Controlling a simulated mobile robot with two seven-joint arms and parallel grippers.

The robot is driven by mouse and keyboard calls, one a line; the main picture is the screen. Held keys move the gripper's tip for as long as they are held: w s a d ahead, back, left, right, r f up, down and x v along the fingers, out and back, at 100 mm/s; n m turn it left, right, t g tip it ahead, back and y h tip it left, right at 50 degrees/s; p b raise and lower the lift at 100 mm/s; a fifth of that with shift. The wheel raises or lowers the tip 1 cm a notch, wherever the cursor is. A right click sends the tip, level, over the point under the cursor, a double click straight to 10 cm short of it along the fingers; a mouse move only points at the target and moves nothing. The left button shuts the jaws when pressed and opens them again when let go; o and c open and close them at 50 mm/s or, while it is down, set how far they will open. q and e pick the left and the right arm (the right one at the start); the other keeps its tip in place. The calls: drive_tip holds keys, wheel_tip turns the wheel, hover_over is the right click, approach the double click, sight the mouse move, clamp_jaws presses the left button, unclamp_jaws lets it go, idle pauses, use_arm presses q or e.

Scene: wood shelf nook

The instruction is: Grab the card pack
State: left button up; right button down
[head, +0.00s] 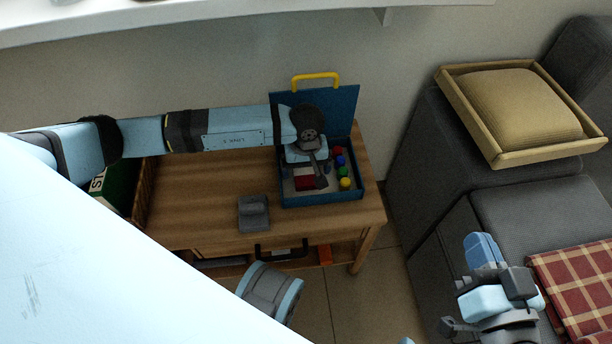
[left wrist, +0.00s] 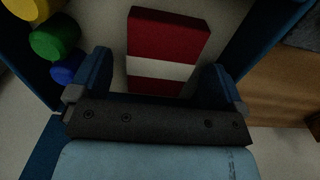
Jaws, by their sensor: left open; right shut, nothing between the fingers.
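The card pack (head: 303,183), red with a white band, lies inside the open blue box (head: 320,199) on the wooden table. In the left wrist view the card pack (left wrist: 167,35) is large and close, its near end between the fingertips. My left gripper (head: 316,172) is over the box, partly hiding the pack in the head view. In the wrist view my left gripper (left wrist: 157,72) is open, with one finger on each side of the pack; I cannot tell whether they touch it. My right gripper (head: 482,247) is shut and empty, near the grey sofa, far from the box.
Red, blue, green and yellow pieces (head: 345,184) sit beside the pack in the box. The raised blue lid with a yellow handle (head: 316,78) stands behind. A grey object (head: 254,212) is left of the box. A green item (head: 118,187) stands at the table's left.

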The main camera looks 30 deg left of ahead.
use_arm(q)
drive_tip(key=shift+f, duration=0.45)
drive_tip(key=shift+c, duration=0.3)
drive_tip(key=c, duration=1)
drive_tip(key=shift+r, duration=0.15)
